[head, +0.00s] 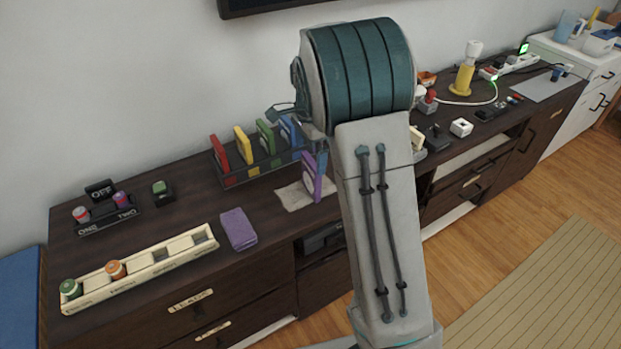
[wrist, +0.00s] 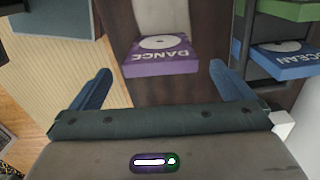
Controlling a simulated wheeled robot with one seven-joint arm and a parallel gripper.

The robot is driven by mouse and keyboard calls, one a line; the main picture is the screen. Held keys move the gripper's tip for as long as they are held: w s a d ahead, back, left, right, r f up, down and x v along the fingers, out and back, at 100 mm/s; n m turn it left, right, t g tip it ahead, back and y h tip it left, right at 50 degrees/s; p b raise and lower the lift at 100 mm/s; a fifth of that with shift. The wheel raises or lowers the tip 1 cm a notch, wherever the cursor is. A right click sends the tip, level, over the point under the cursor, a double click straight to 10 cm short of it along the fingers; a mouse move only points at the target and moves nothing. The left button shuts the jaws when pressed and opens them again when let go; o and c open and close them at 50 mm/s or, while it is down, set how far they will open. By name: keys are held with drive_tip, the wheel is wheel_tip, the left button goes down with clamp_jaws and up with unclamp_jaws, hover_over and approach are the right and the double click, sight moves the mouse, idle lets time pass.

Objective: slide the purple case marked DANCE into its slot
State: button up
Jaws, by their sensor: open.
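The purple case marked DANCE (head: 313,178) stands upright near the front of the dark cabinet top, by a beige cloth. In the wrist view its DANCE spine (wrist: 160,66) faces me, with a pale disc print on its side. My gripper (wrist: 160,72) is open, with one blue finger on each side of the case and clear gaps between. In the head view my arm hides most of the gripper. The dark rack (head: 262,171) behind holds red, yellow, green and blue cases; its right end is partly hidden. The blue OCEAN case (wrist: 283,60) shows at the right in the wrist view.
A folded purple cloth-like item (head: 238,229) and a long cream tray (head: 140,267) with jars lie to the left. Beyond my arm, a yellow lamp (head: 463,80) and small items crowd the cabinet's right side. The beige cloth (head: 293,196) lies before the rack.

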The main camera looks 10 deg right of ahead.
sight(311, 161)
drive_tip(key=shift+d+f, duration=0.15)
drive_tip(key=shift+f, duration=2.95)
drive_tip(key=c, duration=0.9)
